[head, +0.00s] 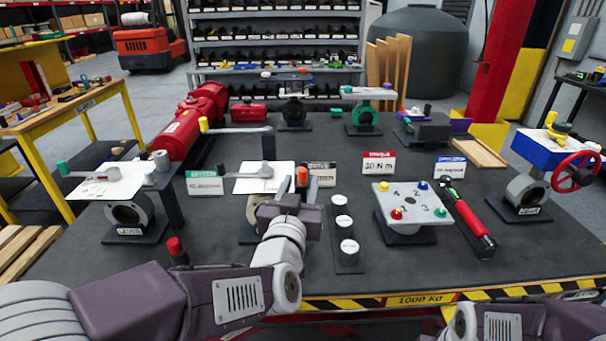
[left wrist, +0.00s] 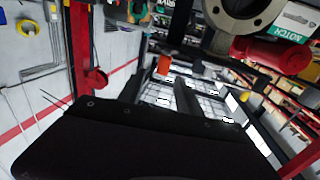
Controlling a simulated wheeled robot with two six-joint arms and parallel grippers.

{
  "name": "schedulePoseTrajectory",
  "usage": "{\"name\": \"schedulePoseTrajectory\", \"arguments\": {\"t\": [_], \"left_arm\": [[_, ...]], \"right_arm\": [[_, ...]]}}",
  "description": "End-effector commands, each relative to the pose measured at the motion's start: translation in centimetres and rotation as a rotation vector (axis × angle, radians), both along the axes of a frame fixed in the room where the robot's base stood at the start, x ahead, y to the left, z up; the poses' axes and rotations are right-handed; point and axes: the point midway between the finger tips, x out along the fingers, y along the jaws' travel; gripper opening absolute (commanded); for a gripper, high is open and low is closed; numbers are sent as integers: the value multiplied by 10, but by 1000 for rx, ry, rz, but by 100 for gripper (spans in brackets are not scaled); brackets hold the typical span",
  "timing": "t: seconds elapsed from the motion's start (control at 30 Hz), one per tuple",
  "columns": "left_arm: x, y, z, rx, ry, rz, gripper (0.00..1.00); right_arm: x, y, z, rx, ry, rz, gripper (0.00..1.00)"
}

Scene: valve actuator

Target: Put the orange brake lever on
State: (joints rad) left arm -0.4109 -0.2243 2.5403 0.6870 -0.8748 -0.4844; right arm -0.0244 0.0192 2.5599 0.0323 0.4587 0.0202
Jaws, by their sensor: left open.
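An orange grip (head: 302,176), which looks like the brake lever's handle, shows just beyond my left gripper (head: 290,203); the rest of that lever is hidden. An orange piece also shows in the left wrist view (left wrist: 163,65). My left gripper is open over the front middle of the bench, and I cannot tell whether it touches the lever. A grey valve body (head: 254,208) stands just behind and left of the gripper, partly hidden, under a white plate (head: 250,184) with a grey lever part on it. My right gripper is out of view; only my right arm shows.
A lever valve (head: 130,213) with a teal-tipped lever stands left. A red-capped piece (head: 175,246) stands at the front left. A rack of white discs (head: 346,226), a plate with coloured knobs (head: 409,200) and a red-and-black tool (head: 468,222) lie to the right.

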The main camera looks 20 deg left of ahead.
Motion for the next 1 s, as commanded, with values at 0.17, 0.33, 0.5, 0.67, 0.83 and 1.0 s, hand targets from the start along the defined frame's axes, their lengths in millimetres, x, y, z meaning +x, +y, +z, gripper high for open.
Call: {"name": "schedulePoseTrajectory", "arguments": {"t": [0.17, 0.33, 0.5, 0.67, 0.83, 1.0], "left_arm": [[26, 4, -1, 2, 2, 5, 41], [62, 7, 0, 1, 3, 4, 41], [84, 9, 1, 0, 1, 2, 41], [90, 10, 1, 0, 1, 1, 41], [90, 9, 1, 0, 1, 1, 38], [90, 9, 1, 0, 1, 1, 0]], "right_arm": [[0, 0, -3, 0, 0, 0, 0], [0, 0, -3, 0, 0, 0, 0], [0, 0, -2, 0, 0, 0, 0], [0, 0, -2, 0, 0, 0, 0], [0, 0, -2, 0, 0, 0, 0], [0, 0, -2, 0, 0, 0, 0]]}}
